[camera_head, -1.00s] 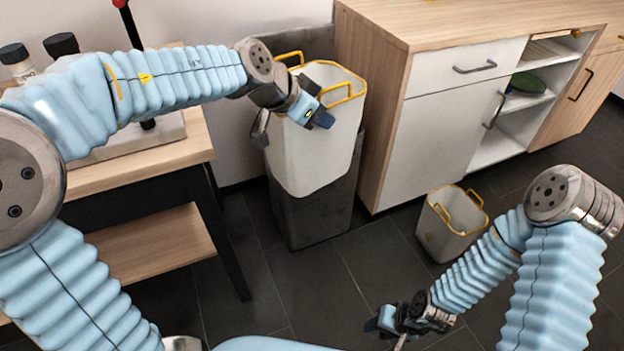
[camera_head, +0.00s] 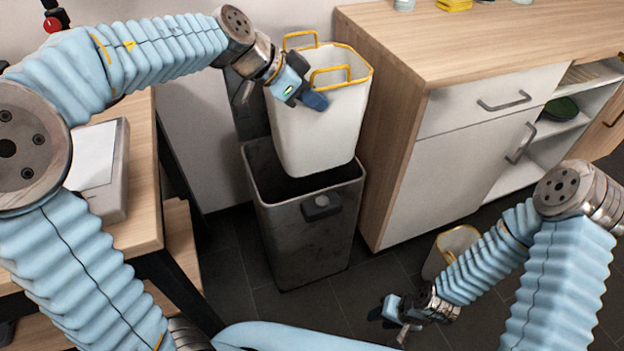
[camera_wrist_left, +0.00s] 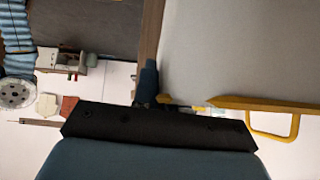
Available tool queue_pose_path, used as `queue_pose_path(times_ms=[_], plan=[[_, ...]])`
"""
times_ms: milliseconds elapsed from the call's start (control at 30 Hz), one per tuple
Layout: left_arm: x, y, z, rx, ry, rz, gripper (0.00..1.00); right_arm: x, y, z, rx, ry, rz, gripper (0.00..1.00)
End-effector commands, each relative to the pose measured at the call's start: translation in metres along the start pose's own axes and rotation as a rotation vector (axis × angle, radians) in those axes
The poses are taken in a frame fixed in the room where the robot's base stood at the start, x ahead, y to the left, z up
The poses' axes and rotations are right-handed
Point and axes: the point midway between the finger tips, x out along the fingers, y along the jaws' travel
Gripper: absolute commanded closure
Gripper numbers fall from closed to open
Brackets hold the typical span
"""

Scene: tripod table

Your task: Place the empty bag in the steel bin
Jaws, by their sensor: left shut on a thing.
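The empty bag (camera_head: 312,130) is white with yellow handles and a yellow rim, and it hangs upright. My left gripper (camera_head: 308,97) is shut on its near left side, close to a handle. The steel bin (camera_head: 305,240) is dark grey and stands on the floor with its mouth open. The bag's bottom overlaps the mouth in the head view; how deep it sits is unclear. In the left wrist view the bag's pale wall (camera_wrist_left: 240,50) fills the right. My right gripper (camera_head: 402,312) is low at lower centre-right, with nothing visible in it; its finger gap is unclear.
A wooden cabinet (camera_head: 400,160) stands just right of the bin. A table (camera_head: 135,200) is at the left, with free floor between it and the bin. A smaller pale bin with a yellow rim (camera_head: 452,245) stands on the floor, partly behind my right arm.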

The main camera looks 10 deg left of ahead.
Motion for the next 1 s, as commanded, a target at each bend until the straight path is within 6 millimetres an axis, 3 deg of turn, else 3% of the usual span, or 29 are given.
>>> queue_pose_path(times_ms=[167, 600, 800, 1000], plan=[[0.032, 0.002, 0.033, -0.005, -0.003, 0.001, 1.0, 0.001, 0.0, 0.0, 0.0, 0.0, 0.0, 0.62], [0.099, 0.006, 0.099, -0.002, -0.001, -0.001, 1.0, 0.044, 0.019, 0.0, 0.006, 0.005, 0.004, 0.62], [0.117, 0.007, 0.118, -0.002, -0.001, -0.001, 1.0, 0.056, 0.028, -0.003, 0.012, 0.011, 0.01, 0.62], [0.124, 0.008, 0.123, -0.001, 0.0, -0.002, 1.0, 0.059, 0.031, -0.004, 0.015, 0.015, 0.013, 0.62]])
